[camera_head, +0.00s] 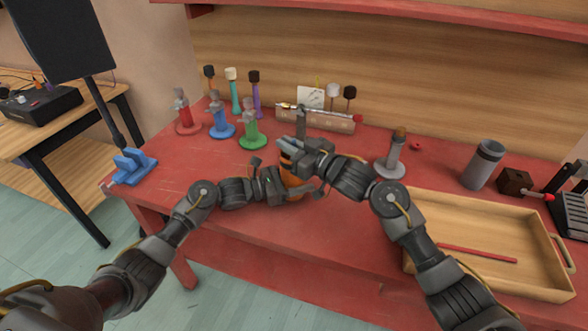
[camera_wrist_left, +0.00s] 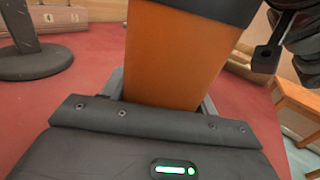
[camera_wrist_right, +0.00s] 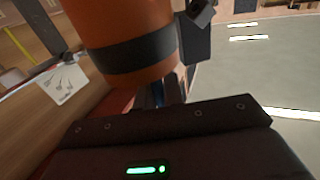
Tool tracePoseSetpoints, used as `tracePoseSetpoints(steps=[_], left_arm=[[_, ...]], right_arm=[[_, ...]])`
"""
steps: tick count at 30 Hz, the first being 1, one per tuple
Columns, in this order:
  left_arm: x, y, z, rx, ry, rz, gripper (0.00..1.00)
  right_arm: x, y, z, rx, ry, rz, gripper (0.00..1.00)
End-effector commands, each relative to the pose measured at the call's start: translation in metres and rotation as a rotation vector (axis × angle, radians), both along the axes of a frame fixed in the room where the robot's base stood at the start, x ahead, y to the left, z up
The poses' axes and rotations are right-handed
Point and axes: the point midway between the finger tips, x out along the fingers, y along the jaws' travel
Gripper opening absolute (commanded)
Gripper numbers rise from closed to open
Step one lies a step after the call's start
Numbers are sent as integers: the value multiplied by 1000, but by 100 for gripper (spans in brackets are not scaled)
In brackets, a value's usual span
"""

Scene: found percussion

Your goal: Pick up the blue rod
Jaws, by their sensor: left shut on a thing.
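An orange cylinder with dark bands (camera_head: 293,182) is upright at the middle of the red table, largely covered by my arms. My left gripper (camera_head: 284,189) is shut on it; its orange side fills the jaws in the left wrist view (camera_wrist_left: 178,60). My right gripper (camera_head: 290,150) is above and beside the cylinder's top. In the right wrist view the cylinder (camera_wrist_right: 115,40) is just beyond this gripper. A thin blue piece (camera_wrist_right: 157,94) shows between the right fingers; I cannot tell if it is the blue rod or if it is gripped. No whole blue rod shows.
A wooden tray (camera_head: 424,203) with a red rod (camera_head: 477,253) is at right. A grey cup (camera_head: 483,165) and a grey stand (camera_head: 391,160) are behind it. Red, blue (camera_head: 221,128) and green stands are at left, with several mallets behind. A wooden block (camera_head: 330,122) lies behind my grippers.

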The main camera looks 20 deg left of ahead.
Motion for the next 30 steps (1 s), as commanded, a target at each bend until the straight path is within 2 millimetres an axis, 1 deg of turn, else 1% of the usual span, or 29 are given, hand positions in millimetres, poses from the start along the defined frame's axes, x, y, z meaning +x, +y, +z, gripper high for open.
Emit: tracePoseSetpoints(steps=[10, 14, 17, 19, 27, 30], left_arm=[[0, 0, 0, 0, 1, -1, 31], [0, 0, 0, 0, 1, -1, 31], [0, 0, 0, 0, 1, -1, 31], [0, 0, 0, 0, 1, -1, 31], [0, 0, 0, 0, 1, -1, 31], [0, 0, -1, 0, 1, -1, 31]], right_arm=[[0, 0, 0, 0, 0, 0, 0], [0, 0, 6, 1, -2, 0, 0], [0, 0, 21, 3, -5, 0, 0], [0, 0, 36, 2, -5, 1, 0], [0, 0, 109, 1, -6, 1, 0], [0, 0, 133, 1, -6, 0, 0]])
